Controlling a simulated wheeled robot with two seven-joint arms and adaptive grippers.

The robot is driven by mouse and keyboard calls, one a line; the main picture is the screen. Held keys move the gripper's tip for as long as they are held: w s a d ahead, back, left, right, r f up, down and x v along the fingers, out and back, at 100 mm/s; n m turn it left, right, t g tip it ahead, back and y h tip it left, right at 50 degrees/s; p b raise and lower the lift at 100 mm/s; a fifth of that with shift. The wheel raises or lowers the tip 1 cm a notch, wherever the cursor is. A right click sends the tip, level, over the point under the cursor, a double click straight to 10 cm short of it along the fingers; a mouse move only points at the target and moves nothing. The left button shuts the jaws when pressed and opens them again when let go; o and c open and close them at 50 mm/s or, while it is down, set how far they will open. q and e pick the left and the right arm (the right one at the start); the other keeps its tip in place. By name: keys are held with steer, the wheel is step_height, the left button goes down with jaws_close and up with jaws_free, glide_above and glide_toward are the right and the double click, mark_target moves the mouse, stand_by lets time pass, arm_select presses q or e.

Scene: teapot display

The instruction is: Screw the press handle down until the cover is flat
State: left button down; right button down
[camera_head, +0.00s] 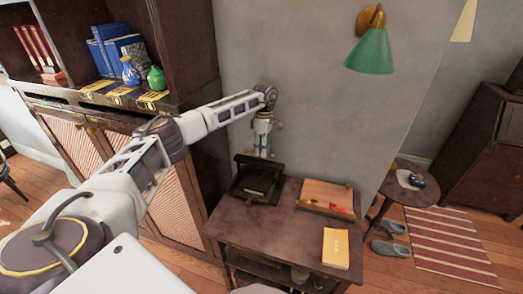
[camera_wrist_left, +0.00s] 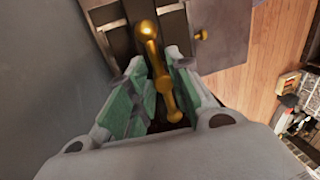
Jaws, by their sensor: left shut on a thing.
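The press (camera_head: 241,181), a dark frame, stands on the back left of the brown table (camera_head: 231,229), near the wall. My left gripper (camera_head: 262,152) points down at its top. In the left wrist view, the brass press handle (camera_wrist_left: 147,31), a bar with a round knob, runs between the green-padded fingers of my left gripper (camera_wrist_left: 160,68). The fingers are shut on it. Something with a pale edge lies inside the press, but its cover is too small and shaded to tell whether it is flat. My right gripper is out of view.
A wooden box or tray (camera_head: 326,195) with red on it lies right of the press. A yellow book (camera_head: 335,248) lies at the table's front right. The tall cabinet (camera_head: 172,212) stands close on the left. The table's front left is clear.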

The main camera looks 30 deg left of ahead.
arm_select(q)
steer(key=m, duration=0.2)
steer(key=shift+s+r+m, duration=0.1)
steer(key=shift+r+m, duration=0.05)
steer(key=shift+m, duration=0.15)
steer(key=m, duration=0.2)
steer(key=m+y, duration=0.1)
steer(key=m, duration=0.1)
steer(key=shift+s+d, duration=0.1)
steer(key=shift+s, duration=0.1)
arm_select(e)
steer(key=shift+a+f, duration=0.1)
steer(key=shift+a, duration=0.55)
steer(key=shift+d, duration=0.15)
